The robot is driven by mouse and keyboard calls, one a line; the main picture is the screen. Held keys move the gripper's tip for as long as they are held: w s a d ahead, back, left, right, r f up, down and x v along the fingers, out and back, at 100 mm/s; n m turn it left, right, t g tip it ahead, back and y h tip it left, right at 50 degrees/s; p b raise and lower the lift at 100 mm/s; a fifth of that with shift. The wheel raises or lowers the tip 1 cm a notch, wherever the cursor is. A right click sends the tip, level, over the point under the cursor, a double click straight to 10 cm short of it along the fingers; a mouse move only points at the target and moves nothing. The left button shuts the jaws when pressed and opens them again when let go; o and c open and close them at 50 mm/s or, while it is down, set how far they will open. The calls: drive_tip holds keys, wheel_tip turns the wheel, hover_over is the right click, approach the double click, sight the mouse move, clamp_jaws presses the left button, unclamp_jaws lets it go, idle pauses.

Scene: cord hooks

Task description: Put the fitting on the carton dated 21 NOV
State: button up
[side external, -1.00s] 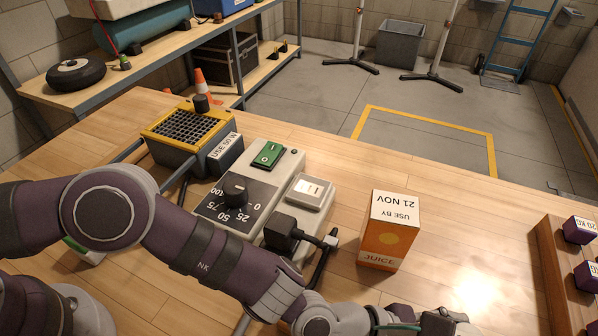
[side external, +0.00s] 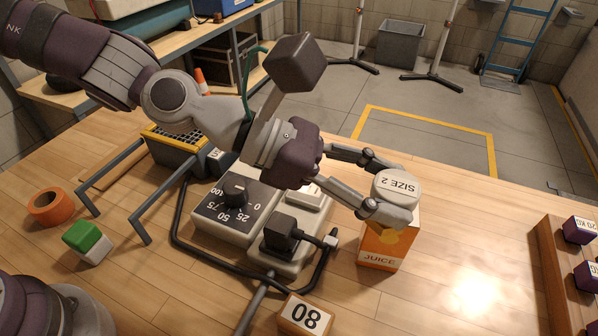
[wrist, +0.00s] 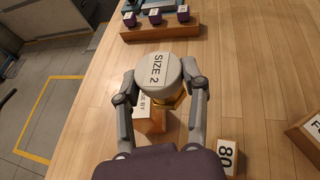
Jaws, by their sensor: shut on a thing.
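The fitting is a round piece with a pale grey cap marked SIZE 2 (side external: 398,182). My gripper (side external: 388,190) is shut on it, one finger on each side. In the wrist view the fitting (wrist: 160,70) shows a brassy lower part under the cap. The orange juice carton (side external: 380,250) stands upright below it; the cap and gripper hide most of its top. In the wrist view part of the carton top (wrist: 147,125) shows the end of USE BY; the date is hidden now, but the earlier frame reads 21 NOV. I cannot tell whether the fitting touches the carton.
A control box with a dial (side external: 236,190) and a black plug (side external: 287,234) with a cable lie left of the carton. A block marked 80 (side external: 306,314) lies in front. A wooden rack with purple blocks (side external: 578,230) stands at right. Bare table lies between carton and rack.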

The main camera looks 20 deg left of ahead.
sight(397, 182)
drive_tip(key=s+a, duration=0.5)
drive_tip(key=a, duration=0.5)
drive_tip(key=w+d, duration=0.7)
drive_tip(key=w+d+f, duration=0.1)
drive_tip(key=w+d, duration=0.3)
drive_tip(key=shift+w+f, duration=0.1)
drive_tip(key=shift+w, duration=0.1)
drive_tip(key=shift+f, duration=1.75)
drive_tip(key=shift+f, duration=0.2)
drive_tip(key=o, duration=1.2)
